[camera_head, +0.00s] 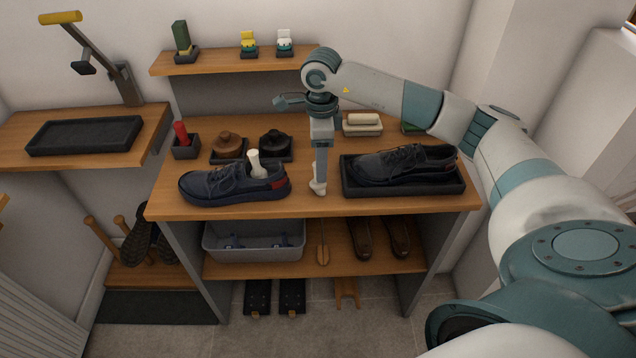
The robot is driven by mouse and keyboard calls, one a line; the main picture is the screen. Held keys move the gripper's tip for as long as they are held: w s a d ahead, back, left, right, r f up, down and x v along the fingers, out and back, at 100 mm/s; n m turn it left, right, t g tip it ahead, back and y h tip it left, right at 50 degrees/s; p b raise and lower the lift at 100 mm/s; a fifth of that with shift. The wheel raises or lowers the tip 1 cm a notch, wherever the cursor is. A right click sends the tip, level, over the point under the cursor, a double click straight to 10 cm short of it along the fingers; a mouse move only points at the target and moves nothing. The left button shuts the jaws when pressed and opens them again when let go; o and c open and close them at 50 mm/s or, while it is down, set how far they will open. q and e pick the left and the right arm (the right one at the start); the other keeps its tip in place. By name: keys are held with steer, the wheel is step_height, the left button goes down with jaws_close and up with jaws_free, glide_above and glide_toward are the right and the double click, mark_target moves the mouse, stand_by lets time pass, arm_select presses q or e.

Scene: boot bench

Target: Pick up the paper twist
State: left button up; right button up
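A white paper twist (254,164) stands up out of the opening of the dark blue left-hand shoe (222,184) on the bench top. A second small white piece (317,187), which looks like another paper twist, is at the fingertips of my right gripper (320,178), just above or touching the bench top. The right gripper points straight down between the two shoes, to the right of the blue shoe. Its fingers are seen edge-on, so I cannot tell whether they are closed on the white piece. My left gripper is out of view.
A dark shoe (402,164) sits in a black tray (365,188) at the right. Brushes (228,145) and a red-topped item (182,134) stand behind the blue shoe. A grey bin (222,247) and brown shoes (380,240) are on the lower shelf. A narrow shelf (215,64) hangs above.

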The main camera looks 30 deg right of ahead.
steer(key=shift+f, duration=0.3)
steer(key=shift+a+f+p, duration=0.2)
steer(key=shift+f+p, duration=0.35)
steer(key=shift+p, duration=0.2)
steer(key=f+p, duration=0.1)
steer(key=f, duration=0.2)
steer(key=shift+w+a+p, duration=0.1)
steer(key=shift+a+p, duration=0.1)
steer(key=shift+p, duration=0.2)
steer(key=shift+f, duration=0.55)
steer(key=c, duration=1)
